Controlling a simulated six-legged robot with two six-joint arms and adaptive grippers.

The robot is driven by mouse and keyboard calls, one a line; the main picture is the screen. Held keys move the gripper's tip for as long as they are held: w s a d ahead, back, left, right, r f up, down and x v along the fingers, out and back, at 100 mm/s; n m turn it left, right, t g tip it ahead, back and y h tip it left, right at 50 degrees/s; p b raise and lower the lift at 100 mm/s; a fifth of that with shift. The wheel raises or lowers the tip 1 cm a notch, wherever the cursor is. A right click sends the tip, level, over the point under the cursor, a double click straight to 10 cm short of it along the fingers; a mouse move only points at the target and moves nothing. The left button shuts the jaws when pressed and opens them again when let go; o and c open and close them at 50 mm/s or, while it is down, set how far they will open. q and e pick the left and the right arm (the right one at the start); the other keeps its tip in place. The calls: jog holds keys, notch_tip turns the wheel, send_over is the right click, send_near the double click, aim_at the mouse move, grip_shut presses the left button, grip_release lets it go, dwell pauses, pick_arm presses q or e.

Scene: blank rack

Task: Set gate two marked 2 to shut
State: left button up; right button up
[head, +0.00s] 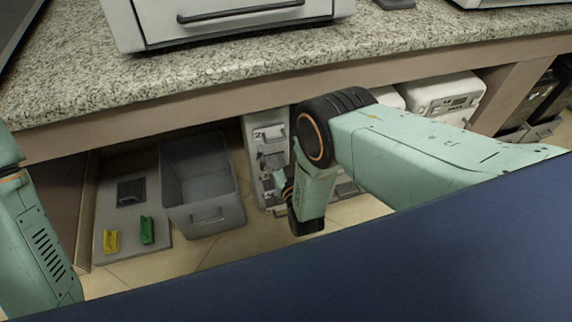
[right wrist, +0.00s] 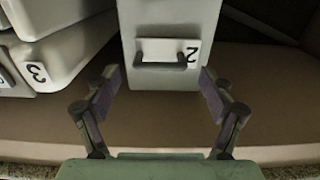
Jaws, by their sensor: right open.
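Gate two is a pale grey front with a white label marked 2 and a dark bar handle (right wrist: 165,66); it fills the upper middle of the right wrist view (right wrist: 170,22). In the head view, the pale rack (head: 262,133) under the counter shows a 2, partly hidden by my right arm. My right gripper (right wrist: 159,74) is open, its fingers apart on either side of the handle, and it holds nothing. In the head view the right gripper (head: 284,182) is mostly hidden behind my wrist. I cannot tell how far the gate stands open. My left gripper is out of view.
A pale front marked 3 (right wrist: 37,72) stands beside gate two in the right wrist view. A grey bin (head: 205,180) and a board (head: 125,235) with yellow and green pieces lie left of the rack. The granite counter (head: 200,75) overhangs the rack.

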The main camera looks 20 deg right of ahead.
aim_at(276, 141)
jog(key=s, duration=0.8)
jog(key=shift+s, duration=0.25)
jog(key=w, duration=1.2)
jog(key=shift+w, duration=0.1)
jog(key=shift+s+f, duration=0.1)
jog(key=shift+s, duration=0.65)
jog(key=shift+w, duration=0.15)
